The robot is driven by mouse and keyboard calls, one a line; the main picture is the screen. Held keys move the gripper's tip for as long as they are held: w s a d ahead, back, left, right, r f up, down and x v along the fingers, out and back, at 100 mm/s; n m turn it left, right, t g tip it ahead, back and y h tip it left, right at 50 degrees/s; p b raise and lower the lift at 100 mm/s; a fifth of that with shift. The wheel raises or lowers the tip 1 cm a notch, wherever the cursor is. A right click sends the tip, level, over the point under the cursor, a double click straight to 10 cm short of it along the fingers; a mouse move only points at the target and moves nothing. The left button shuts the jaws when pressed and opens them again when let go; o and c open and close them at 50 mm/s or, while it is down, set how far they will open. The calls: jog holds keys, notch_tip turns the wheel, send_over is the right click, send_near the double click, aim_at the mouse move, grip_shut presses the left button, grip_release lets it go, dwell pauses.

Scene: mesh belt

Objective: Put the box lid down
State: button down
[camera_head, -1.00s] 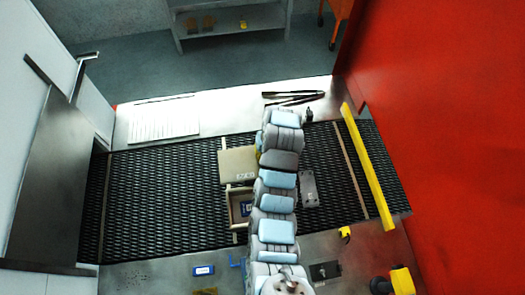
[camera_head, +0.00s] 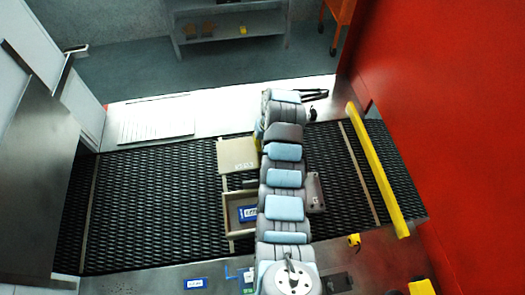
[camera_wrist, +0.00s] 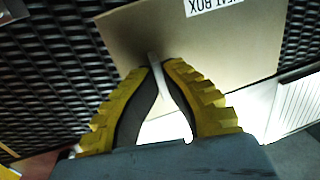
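The box lid (camera_head: 237,153) is a flat beige panel with a white label, over the belt just beyond the open box. In the wrist view the lid (camera_wrist: 225,50) fills the upper middle, its label partly cut off. The open box (camera_head: 229,216) has pale walls and a blue-and-white item inside; my arm covers its right side. My gripper (camera_wrist: 158,67) has its yellow fingertips closed around a thin pale strip at the lid. In the head view the gripper is mostly hidden behind my arm. I cannot tell whether the lid touches the belt.
The black mesh belt (camera_head: 150,195) is clear left of the box. A grey metal part (camera_head: 315,192) lies on it right of my arm. A yellow bar (camera_head: 377,170) crosses the belt at right. A white ribbed plate (camera_head: 158,120) lies on the far metal ledge.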

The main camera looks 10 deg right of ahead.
jog(key=shift+w+f, duration=0.7)
jog(key=shift+f, duration=0.2)
jog(key=shift+f, duration=0.1)
jog(key=shift+w+f, duration=0.15)
jog(key=shift+f, duration=1.55)
jog(key=c, duration=1.2)
grip_release()
jog(key=shift+c, duration=0.2)
jog(key=shift+d+r+b, duration=0.2)
jog(key=shift+d+r, duration=0.2)
jog(key=shift+r, duration=1.55)
jog(key=shift+d+r+b, duration=0.25)
jog(key=shift+d+r, duration=0.1)
jog(key=shift+r, duration=1.65)
jog(key=shift+d+r+b, duration=0.2)
jog(key=shift+d+r, duration=0.2)
jog(key=shift+r, duration=1.55)
